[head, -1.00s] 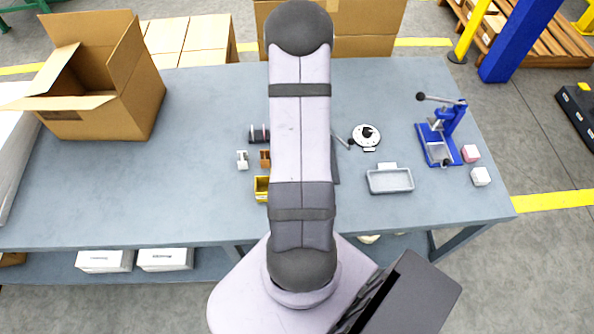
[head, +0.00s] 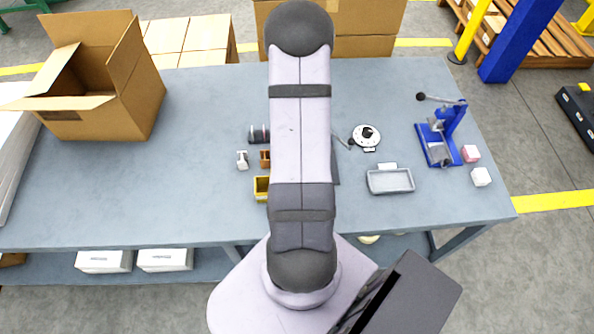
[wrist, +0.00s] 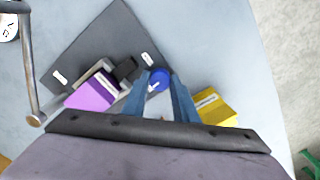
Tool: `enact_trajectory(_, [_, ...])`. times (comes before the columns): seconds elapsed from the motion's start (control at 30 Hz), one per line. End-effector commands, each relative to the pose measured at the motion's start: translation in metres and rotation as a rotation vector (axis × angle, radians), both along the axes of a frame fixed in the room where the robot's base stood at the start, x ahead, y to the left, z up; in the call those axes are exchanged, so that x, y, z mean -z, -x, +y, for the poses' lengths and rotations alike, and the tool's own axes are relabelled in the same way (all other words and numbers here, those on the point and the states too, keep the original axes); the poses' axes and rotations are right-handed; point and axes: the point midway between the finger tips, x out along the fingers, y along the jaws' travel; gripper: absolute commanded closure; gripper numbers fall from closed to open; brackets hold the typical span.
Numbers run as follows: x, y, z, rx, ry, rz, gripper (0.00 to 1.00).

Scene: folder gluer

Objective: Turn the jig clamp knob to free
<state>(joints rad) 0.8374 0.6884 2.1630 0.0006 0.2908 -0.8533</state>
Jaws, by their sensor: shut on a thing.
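In the wrist view a dark grey jig plate (wrist: 103,42) lies on the bench with two small white labels on it. A purple block (wrist: 92,92) sits on the plate beside a grey holder and a black clamp part (wrist: 125,69). The round blue knob (wrist: 159,76) is at the tips of my gripper (wrist: 161,86). The two fingers are shut on the knob, one on either side. Its lower part is partly hidden, and I cannot read its turn position. In the head view my arm hides the gripper, the knob and most of the jig.
A yellow bin (wrist: 214,108) stands right of the fingers in the wrist view. A metal lever (wrist: 29,70) rises at the left. In the head view a white dial (head: 367,135), grey tray (head: 390,190) and blue press (head: 441,135) stand right of my arm.

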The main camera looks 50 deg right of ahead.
Motion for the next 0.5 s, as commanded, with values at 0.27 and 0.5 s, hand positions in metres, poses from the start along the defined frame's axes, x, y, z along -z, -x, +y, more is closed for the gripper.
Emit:
enact_trajectory(0.27, [-0.0011, -0.0011, -0.0011, -0.003, 0.003, -0.002, 0.67])
enact_trajectory(0.5, [-0.0005, -0.0005, -0.0006, -0.001, 0.002, -0.001, 0.55])
